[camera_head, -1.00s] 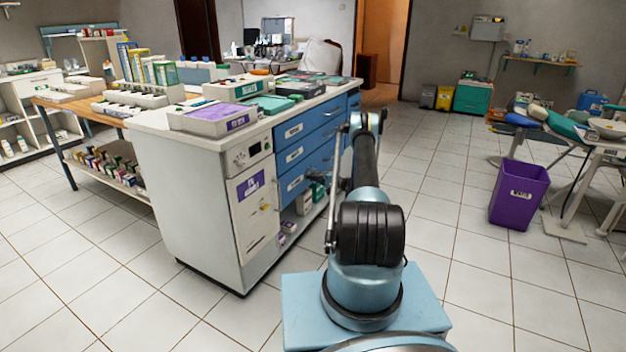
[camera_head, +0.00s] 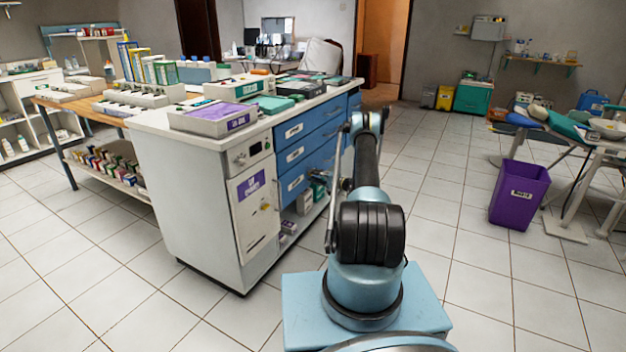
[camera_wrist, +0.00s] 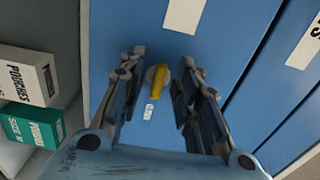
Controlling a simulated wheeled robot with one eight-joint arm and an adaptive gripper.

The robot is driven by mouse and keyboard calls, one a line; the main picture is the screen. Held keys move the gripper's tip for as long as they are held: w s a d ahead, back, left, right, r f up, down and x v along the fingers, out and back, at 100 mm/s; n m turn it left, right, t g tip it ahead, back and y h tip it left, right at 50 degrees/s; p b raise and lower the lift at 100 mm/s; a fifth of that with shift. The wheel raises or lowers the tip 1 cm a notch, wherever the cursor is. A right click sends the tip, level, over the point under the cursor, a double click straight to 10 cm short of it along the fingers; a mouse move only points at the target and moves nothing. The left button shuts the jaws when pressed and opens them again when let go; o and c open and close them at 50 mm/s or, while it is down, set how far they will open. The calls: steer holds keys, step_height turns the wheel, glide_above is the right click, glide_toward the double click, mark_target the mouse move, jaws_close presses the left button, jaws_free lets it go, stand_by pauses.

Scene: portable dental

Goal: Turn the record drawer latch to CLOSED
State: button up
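The latch (camera_wrist: 158,80) is a small yellow handle on a round pale base, set on a blue drawer front (camera_wrist: 130,22) in the wrist view. A small white label (camera_wrist: 148,112) beside its base has lettering too small to read surely. My gripper (camera_wrist: 163,75) is open, with one finger on each side of the yellow handle. There are visible gaps, and I cannot tell whether either finger touches it.
A white box marked POUCHES (camera_wrist: 28,74) and a teal box (camera_wrist: 32,125) stand left of the drawer front in the wrist view. In the head view the cabinet's worktop (camera_head: 158,124) carries trays. A purple bin (camera_head: 520,194) stands right on open tiled floor.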

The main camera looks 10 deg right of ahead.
steer(key=v, duration=1.1)
steer(key=shift+r, duration=0.1)
